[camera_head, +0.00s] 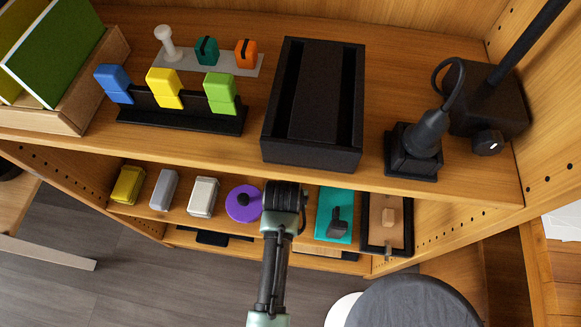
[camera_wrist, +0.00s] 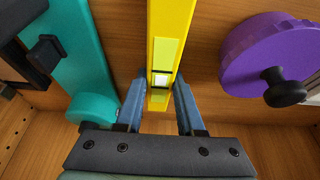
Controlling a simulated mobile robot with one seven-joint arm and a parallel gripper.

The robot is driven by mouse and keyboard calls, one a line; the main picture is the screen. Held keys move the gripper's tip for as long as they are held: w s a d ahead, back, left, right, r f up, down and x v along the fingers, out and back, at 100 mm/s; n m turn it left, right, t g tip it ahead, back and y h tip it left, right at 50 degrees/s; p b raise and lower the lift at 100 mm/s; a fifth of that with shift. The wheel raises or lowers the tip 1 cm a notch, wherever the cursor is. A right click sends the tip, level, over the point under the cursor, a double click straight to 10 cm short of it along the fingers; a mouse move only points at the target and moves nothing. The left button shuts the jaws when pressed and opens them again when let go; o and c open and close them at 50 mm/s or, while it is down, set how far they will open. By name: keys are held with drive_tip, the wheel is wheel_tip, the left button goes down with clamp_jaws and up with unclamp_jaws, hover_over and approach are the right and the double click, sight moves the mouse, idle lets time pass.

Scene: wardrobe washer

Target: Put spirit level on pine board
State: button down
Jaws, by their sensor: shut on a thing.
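The spirit level (camera_wrist: 172,30) is a yellow bar with a pale greenish vial window, seen in the wrist view. It runs from the top edge down between my fingers. My gripper (camera_wrist: 160,97) is shut on its near end. In the head view my gripper (camera_head: 284,200) is at the lower shelf, between a purple round thing (camera_head: 240,204) and a teal board (camera_head: 327,213). It hides the level there. I cannot pick out with certainty which thing is the pine board.
The purple round thing with a black knob (camera_wrist: 270,60) and the teal piece (camera_wrist: 75,60) flank the level. A black-edged tray (camera_head: 372,238) stands right on the lower shelf. The upper shelf (camera_head: 210,155) overhangs, with a black box (camera_head: 313,105) on it. A dark round seat (camera_head: 415,300) stands in front.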

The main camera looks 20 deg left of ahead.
drive_tip(key=c, duration=0.5)
unclamp_jaws()
drive_tip(key=shift+f, duration=0.15)
drive_tip(key=shift+f+b, duration=0.2)
drive_tip(key=shift+b, duration=0.3)
drive_tip(key=p+v, duration=0.1)
drive_tip(key=v, duration=0.2)
drive_tip(key=p+v, duration=0.2)
drive_tip(key=v, duration=0.1)
drive_tip(key=shift+w+r, duration=0.15)
drive_tip(key=shift+r, duration=0.1)
drive_tip(key=shift+s+d+r, duration=0.1)
drive_tip(key=shift+s+r, duration=0.25)
drive_tip(key=shift+r, duration=0.3)
